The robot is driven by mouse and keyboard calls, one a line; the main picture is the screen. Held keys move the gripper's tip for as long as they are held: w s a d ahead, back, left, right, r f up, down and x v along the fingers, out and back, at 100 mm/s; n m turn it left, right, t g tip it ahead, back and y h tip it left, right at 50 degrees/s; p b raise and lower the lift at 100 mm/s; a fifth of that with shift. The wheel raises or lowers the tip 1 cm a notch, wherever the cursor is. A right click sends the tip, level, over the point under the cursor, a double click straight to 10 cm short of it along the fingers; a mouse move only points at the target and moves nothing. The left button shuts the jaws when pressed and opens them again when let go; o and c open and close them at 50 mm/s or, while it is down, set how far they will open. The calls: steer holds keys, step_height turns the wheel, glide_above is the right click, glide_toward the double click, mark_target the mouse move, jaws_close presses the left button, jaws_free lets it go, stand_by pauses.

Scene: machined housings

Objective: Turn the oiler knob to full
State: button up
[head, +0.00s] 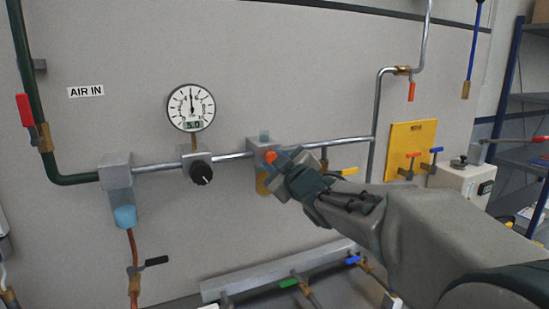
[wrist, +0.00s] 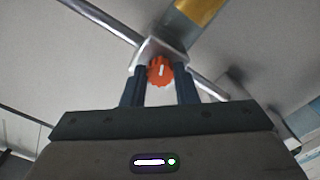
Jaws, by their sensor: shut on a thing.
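The oiler knob is orange with a white pointer mark; it shows in the wrist view (wrist: 160,71) between my two fingers and partly in the head view (head: 270,156). It sits on the grey oiler block (head: 256,147), which has an amber bowl (head: 262,183) below it. My gripper (wrist: 160,80) is shut on the knob, one dark finger on each side. It also shows in the head view (head: 279,163), reaching in from the right. The scale around the knob cannot be read.
A silver pipe (head: 225,157) runs along the wall through the blocks. A round gauge (head: 191,108) reads about 5.0, above a black regulator knob (head: 201,174). A yellow panel (head: 411,140) is at right.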

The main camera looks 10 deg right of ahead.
steer(key=m+p, duration=0.1)
steer(key=m, duration=0.3)
steer(key=shift+m, duration=0.4)
stand_by(0.4)
steer(key=o, duration=1)
steer(key=shift+s, duration=0.1)
steer(key=s+d, duration=0.1)
steer(key=s, duration=0.8)
steer(key=s+d, duration=0.1)
steer(key=s, duration=0.3)
steer(key=shift+s+d, duration=0.2)
steer(key=shift+d, duration=0.15)
